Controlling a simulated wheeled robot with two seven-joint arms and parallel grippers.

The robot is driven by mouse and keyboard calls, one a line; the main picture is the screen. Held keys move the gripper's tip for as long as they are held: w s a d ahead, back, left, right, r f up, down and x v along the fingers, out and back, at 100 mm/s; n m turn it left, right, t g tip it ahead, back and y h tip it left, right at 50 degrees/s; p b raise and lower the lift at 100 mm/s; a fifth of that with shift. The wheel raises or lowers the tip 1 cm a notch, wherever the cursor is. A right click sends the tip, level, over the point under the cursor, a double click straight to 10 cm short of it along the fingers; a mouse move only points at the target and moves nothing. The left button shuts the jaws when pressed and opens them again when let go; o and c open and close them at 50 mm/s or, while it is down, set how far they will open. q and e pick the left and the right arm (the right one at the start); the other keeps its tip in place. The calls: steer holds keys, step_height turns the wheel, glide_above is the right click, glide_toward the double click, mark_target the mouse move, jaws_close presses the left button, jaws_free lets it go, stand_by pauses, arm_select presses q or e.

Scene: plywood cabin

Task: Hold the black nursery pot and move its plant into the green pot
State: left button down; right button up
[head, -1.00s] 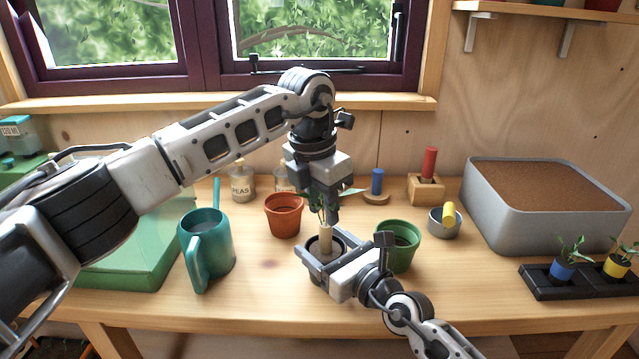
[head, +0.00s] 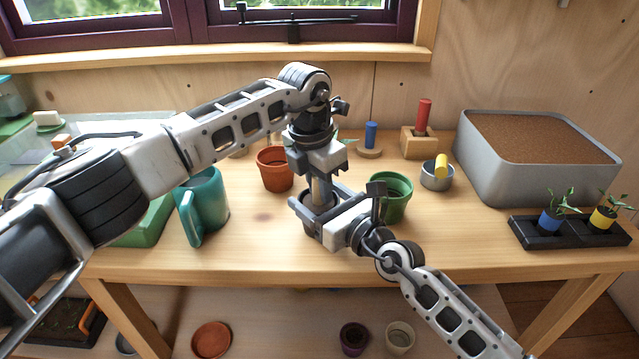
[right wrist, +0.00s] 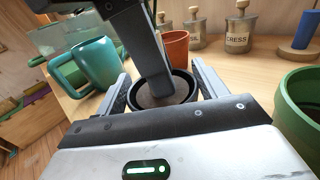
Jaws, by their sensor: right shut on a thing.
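The black nursery pot (right wrist: 186,82) stands between the fingers of my right gripper (head: 318,212), which is shut on it; in the head view the gripper mostly hides the pot. My left gripper (head: 320,195) points straight down from above, its finger reaching into the pot mouth in the right wrist view (right wrist: 168,92). The green pot (head: 396,200) stands just right of the right gripper and also shows in the right wrist view (right wrist: 300,105).
A terracotta pot (head: 273,170) stands behind the black pot, and a teal watering can (head: 205,205) stands left. A grey cup (head: 437,178), a large grey soil bin (head: 490,175) and a black plant tray (head: 570,236) are right. The front table strip is clear.

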arm_select(q)
steer(key=shift+r, duration=0.2)
stand_by(0.6)
steer(key=shift+r, duration=1)
steer(key=shift+r, duration=1.95)
arm_select(e)
steer(key=o, duration=1.5)
